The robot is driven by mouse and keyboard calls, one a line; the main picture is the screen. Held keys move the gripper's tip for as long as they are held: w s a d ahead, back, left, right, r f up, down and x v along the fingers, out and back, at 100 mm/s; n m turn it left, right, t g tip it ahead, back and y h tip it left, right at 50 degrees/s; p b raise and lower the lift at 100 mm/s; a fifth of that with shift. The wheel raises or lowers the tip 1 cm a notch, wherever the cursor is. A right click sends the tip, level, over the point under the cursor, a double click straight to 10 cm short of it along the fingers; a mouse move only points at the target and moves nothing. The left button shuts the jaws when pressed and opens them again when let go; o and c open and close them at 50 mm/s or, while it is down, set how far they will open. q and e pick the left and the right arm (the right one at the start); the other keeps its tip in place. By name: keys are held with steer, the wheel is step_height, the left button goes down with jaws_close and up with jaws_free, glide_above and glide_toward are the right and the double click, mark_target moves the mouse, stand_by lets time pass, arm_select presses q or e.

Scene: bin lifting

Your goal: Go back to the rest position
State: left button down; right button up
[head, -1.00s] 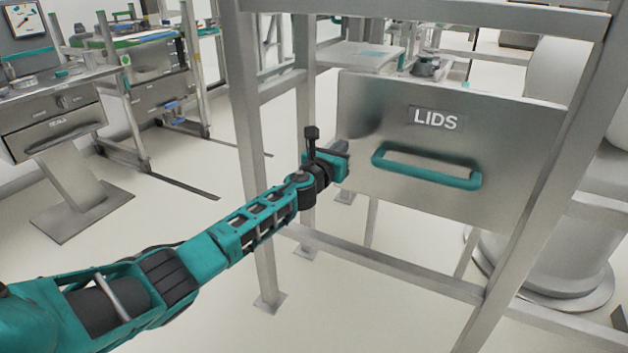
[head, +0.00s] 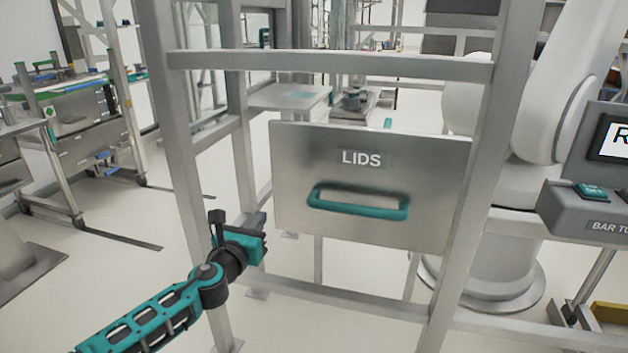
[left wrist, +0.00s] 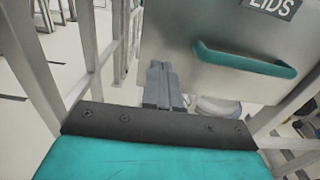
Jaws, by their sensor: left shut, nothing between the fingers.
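My left gripper (head: 258,222) is in the head view, to the left of and a little below the teal handle of the LIDS panel. Its fingers are together with nothing between them. In the left wrist view the closed fingers (left wrist: 162,84) show below the panel front, apart from the handle (left wrist: 243,60). My right gripper is not in view.
The steel panel marked LIDS (head: 370,188) with its teal handle (head: 357,206) sits in a metal frame (head: 182,160). A control box (head: 590,205) stands at the right, before a large white machine (head: 510,180). Open floor lies at the left.

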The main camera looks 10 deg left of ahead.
arm_select(q)
steer(key=s+d+f+n+g+h+p, duration=0.1)
steer(key=s+d+f+n+g, duration=0.1)
steer(key=s+d+f+n, duration=0.4)
steer(key=s+d+f+n+g+p, duration=0.25)
steer(key=s+f+n, duration=0.45)
steer(key=s+n, duration=0.4)
steer(key=s+f+n+g+p, duration=0.1)
steer(key=s+f+n+g, duration=0.1)
steer(key=s+n, duration=1.2)
steer(key=n, duration=0.3)
steer(key=shift+s+d+f+g, duration=0.15)
steer(key=shift+d+f+g, duration=0.2)
steer(key=shift+f, duration=0.05)
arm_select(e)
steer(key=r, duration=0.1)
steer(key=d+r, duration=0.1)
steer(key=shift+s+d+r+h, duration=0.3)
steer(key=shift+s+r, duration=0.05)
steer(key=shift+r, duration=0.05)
